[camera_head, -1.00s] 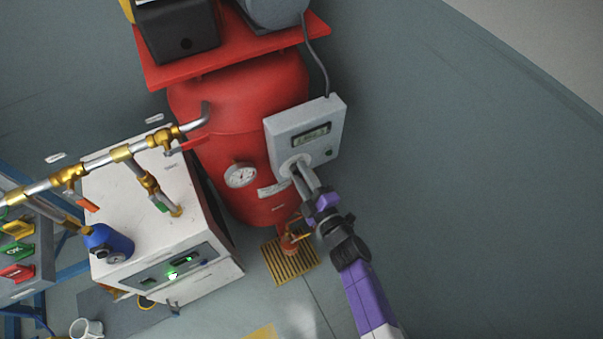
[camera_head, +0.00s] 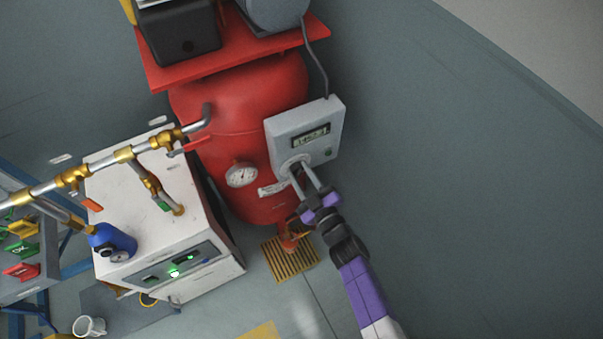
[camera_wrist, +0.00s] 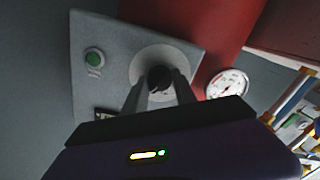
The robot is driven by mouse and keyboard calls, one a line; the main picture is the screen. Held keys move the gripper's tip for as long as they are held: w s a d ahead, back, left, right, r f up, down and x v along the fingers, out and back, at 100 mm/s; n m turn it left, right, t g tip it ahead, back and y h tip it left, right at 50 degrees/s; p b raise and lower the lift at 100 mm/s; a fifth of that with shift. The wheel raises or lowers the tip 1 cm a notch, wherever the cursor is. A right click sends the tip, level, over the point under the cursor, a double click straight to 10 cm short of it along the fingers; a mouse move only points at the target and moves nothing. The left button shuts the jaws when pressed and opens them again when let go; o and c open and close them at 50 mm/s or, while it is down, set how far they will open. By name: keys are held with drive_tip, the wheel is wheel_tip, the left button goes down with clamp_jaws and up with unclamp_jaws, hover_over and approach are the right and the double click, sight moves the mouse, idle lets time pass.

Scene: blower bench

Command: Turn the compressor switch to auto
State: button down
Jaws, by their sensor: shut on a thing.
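The compressor's grey control box (camera_head: 282,128) is fixed to the front of the red tank (camera_head: 215,100). It has a small display and a green button (camera_wrist: 95,58). The dark switch knob (camera_wrist: 160,78) sits in the middle of a pale round dial (camera_wrist: 146,62) in the wrist view. My gripper (camera_head: 298,172) reaches the dial from the lower right, and its two fingers are shut on the knob, one on each side. The fingers partly cover the knob and dial, so I cannot read which position the switch points to.
A round gauge (camera_head: 241,174) is on the tank left of the box. A white machine (camera_head: 150,225) with brass-fitted pipes (camera_head: 123,154) stands left. A yellow floor grate (camera_head: 290,262) lies below the tank. The wall and floor to the right are clear.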

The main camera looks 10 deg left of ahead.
idle(0.4)
drive_tip(key=c, duration=1)
unclamp_jaws()
drive_tip(key=p+v, duration=0.1)
drive_tip(key=v, duration=0.6)
drive_tip(key=shift+s+d, duration=0.25)
drive_tip(key=shift+s, duration=0.1)
